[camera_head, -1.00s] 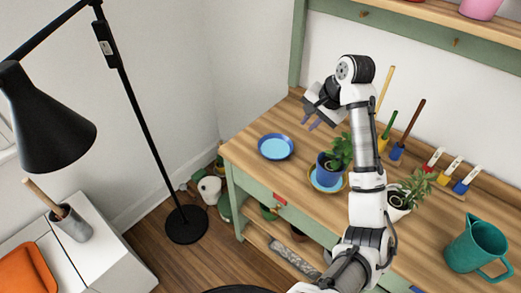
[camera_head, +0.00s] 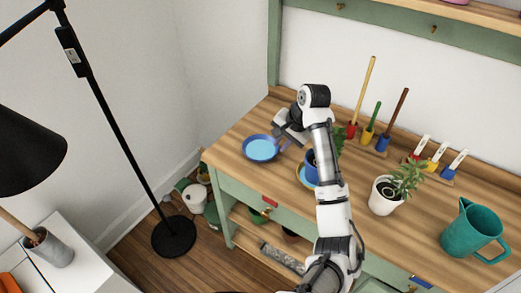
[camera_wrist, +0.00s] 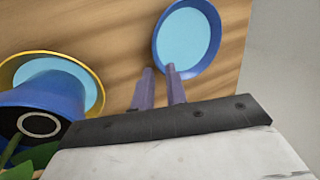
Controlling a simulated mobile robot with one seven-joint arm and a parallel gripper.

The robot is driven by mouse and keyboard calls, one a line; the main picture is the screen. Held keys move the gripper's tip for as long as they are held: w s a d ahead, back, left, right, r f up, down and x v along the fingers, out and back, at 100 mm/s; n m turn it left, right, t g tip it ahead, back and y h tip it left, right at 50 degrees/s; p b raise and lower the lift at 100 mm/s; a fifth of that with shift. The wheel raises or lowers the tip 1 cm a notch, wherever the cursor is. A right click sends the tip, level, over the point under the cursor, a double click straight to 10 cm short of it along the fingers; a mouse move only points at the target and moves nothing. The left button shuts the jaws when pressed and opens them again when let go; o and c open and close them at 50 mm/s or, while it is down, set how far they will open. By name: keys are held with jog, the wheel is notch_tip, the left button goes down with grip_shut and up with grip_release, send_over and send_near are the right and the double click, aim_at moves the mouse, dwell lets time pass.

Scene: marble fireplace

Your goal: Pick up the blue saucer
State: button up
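The blue saucer (camera_head: 261,148) lies alone near the left end of the wooden workbench. It has a darker blue rim and a light blue inside. In the wrist view the saucer (camera_wrist: 187,38) lies just beyond my fingertips. My gripper (camera_head: 282,145) is at the saucer's right side, low over the bench. In the wrist view the two purple fingers (camera_wrist: 159,70) are apart with a narrow gap and nothing held between them. The right fingertip overlaps the near rim in the picture; I cannot tell whether it touches.
A blue pot (camera_wrist: 40,105) with a plant stands on a yellow-rimmed saucer (camera_wrist: 85,75) close beside my gripper. A white potted plant (camera_head: 382,195), a teal jug (camera_head: 470,230) and upright handled tools (camera_head: 367,135) are farther right. A black lamp (camera_head: 110,135) stands left of the bench.

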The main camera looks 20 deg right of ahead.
aim_at(277, 158)
jog(key=p+x, duration=0.1)
jog(key=x, duration=0.3)
jog(key=shift+f, duration=0.35)
grip_shut()
jog(key=shift+r, duration=0.15)
